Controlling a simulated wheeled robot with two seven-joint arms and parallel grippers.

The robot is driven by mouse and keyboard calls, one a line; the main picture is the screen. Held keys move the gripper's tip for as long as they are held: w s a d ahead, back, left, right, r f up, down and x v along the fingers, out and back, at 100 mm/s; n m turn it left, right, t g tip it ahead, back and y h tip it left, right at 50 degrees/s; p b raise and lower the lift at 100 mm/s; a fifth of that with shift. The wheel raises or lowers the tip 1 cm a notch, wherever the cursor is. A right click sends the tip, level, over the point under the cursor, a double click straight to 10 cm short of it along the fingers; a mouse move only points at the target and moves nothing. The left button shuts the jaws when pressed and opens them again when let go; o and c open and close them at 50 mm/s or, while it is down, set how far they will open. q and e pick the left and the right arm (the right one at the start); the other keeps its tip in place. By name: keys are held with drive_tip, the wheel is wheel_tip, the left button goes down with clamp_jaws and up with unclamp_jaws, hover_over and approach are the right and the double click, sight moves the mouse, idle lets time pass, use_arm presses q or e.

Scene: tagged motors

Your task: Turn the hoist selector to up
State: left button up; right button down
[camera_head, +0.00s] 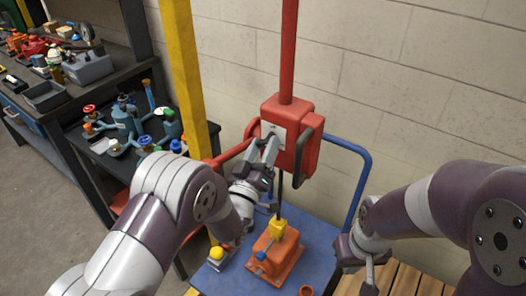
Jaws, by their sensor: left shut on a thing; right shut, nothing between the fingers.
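A red control box (296,112) hangs on a red vertical post against the block wall, with a pale plate (267,130) on its left-facing side. My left gripper (267,147) reaches up to this plate. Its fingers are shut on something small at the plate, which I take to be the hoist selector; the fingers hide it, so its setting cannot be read. My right gripper (370,277) is shut and empty at the lower right, well away from the box.
A yellow hoist block (277,229) on a dark line sits at an orange motor (286,256) on a blue cart top (318,243). A yellow post (184,75) stands left of the box. Cluttered benches fill the left. Wooden slats (402,283) lie at lower right.

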use_arm(q)
drive_tip(key=n+g+y+b, duration=0.1)
drive_tip(key=n, duration=0.3)
drive_tip(key=n+y+b, duration=0.2)
drive_tip(key=n, duration=0.3)
drive_tip(key=n+g+y+b, duration=0.1)
drive_tip(key=n+b, duration=0.1)
drive_tip(key=n, duration=0.2)
drive_tip(key=shift+s+d+r+n+g+y, duration=0.1)
drive_tip(key=shift+d+r+n+g+y, duration=0.05)
drive_tip(key=shift+n+g+y, duration=0.2)
drive_tip(key=o, duration=0.8)
drive_tip(key=shift+c, duration=0.2)
drive_tip(key=s+a+b, duration=0.2)
drive_tip(key=s, duration=1)
drive_tip(key=shift+s+a, duration=0.25)
drive_tip(key=shift+a, duration=0.05)
drive_tip(key=shift+r, duration=0.1)
